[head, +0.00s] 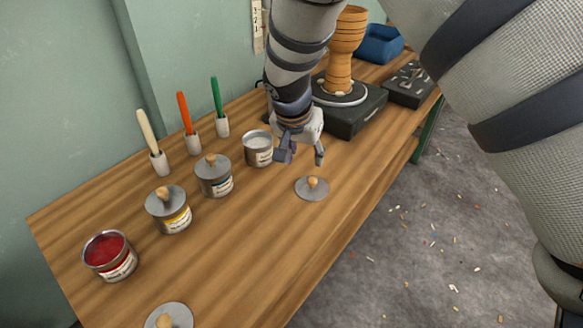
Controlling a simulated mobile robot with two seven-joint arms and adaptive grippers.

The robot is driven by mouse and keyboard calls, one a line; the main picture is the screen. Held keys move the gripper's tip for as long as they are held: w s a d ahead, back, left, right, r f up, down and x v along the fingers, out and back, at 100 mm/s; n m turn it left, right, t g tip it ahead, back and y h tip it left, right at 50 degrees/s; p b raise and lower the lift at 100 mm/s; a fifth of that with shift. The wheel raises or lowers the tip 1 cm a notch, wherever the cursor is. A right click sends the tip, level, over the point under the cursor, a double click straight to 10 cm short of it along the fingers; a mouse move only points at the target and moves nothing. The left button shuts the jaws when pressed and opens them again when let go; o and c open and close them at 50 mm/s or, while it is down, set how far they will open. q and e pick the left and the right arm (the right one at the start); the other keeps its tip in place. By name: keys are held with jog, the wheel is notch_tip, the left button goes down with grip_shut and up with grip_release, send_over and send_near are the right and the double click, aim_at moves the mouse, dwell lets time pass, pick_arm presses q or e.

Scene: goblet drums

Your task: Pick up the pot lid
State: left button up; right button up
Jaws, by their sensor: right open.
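A round grey pot lid (323,193) with a wooden knob lies flat on the wooden table, in front of an open pot of white paint (259,152). A second such lid (182,310) lies at the table's near end, by the bottom edge of the view. My right gripper (302,156) is open and empty, fingers pointing down. It appears above and slightly behind the first lid, apart from it. An open pot of red paint (110,256) stands at the left. Two more pots, one with a yellow label (177,222) and one grey (216,185), have lids on. My left gripper is not in view.
Brushes in white holders, cream (148,132), orange (184,113) and green (216,97), stand along the wall. A wooden goblet drum (345,45) stands on a dark turntable base (358,118) farther back. The table front around the first lid is clear.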

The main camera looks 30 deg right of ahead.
aim_at(312, 179)
jog(key=x, duration=0.3)
jog(key=b+x, duration=0.1)
jog(key=x, duration=0.3)
jog(key=s+x, duration=0.1)
jog(key=x, duration=0.3)
jog(key=shift+s+d+f+b, duration=0.1)
jog(key=shift+d+b, duration=0.05)
jog(key=shift+b, duration=0.2)
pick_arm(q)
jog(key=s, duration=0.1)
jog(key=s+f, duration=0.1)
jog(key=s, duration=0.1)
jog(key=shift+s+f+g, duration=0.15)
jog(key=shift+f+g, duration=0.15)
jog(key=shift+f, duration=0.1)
pick_arm(e)
grip_shut()
